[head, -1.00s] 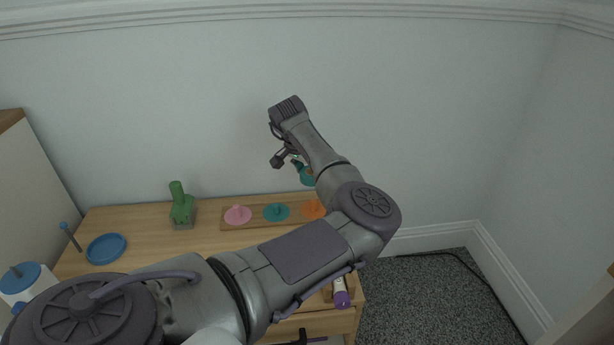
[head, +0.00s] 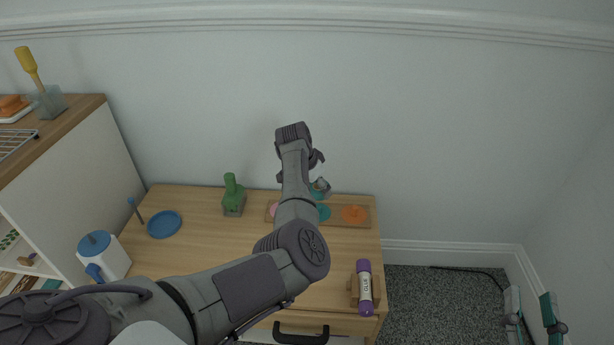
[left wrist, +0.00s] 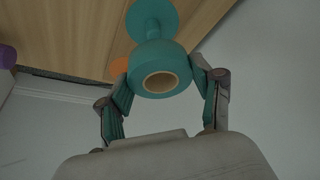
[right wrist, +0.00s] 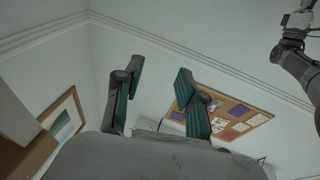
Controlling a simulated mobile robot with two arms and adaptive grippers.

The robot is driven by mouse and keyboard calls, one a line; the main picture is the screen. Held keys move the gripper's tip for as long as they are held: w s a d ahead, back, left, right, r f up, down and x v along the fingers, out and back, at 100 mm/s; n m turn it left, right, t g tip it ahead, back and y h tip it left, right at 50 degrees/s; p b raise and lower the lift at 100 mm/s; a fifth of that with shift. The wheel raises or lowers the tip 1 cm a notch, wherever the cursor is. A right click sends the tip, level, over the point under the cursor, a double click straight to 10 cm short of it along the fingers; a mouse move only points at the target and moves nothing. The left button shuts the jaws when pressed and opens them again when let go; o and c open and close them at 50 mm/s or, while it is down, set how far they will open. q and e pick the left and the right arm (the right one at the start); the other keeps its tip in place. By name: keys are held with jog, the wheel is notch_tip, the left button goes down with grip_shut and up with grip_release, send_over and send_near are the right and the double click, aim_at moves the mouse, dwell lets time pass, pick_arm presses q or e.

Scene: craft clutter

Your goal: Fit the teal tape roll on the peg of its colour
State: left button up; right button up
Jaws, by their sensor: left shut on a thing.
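The teal tape roll (left wrist: 160,68) is gripped between the fingers of my left gripper (left wrist: 162,86), its beige-lined hole facing the wrist camera. The teal peg on its round teal base (left wrist: 152,12) stands just beyond the roll in the left wrist view. In the head view my left gripper (head: 319,172) is above the peg board, partly hiding the teal base (head: 323,213). My right gripper (right wrist: 158,88) is open and empty; it also shows at the head view's lower right (head: 533,310).
The wooden board (head: 365,223) also has an orange base (head: 354,214) and a partly hidden pink one. The table's middle is mostly clear.

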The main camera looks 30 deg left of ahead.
dwell(0.3)
pick_arm(q)
jog(key=shift+p, duration=0.7)
pick_arm(e)
notch_tip(320, 180, down, 5)
jog(key=g+h, duration=0.1)
jog(key=g, duration=0.2)
pick_arm(q)
notch_tip(320, 180, down, 3)
jog(key=shift+r+b, duration=0.1)
jog(key=shift+b, duration=0.4)
jog(key=shift+f, duration=0.7)
pick_arm(e)
jog(key=shift+r+t+y, duration=0.25)
jog(key=shift+r+t, duration=0.5)
jog(key=shift+r, duration=0.5)
jog(key=shift+r+t+y, duration=0.25)
jog(key=shift+r+t, duration=0.5)
jog(key=shift+r, duration=0.5)
pick_arm(q)
jog(key=shift+f, duration=0.1)
pick_arm(e)
jog(key=f, duration=0.1)
jog(key=f+g, duration=0.2)
jog(key=shift+d+f+h, duration=0.15)
jog(key=shift+d+h, duration=0.15)
jog(key=shift+h, duration=0.1)
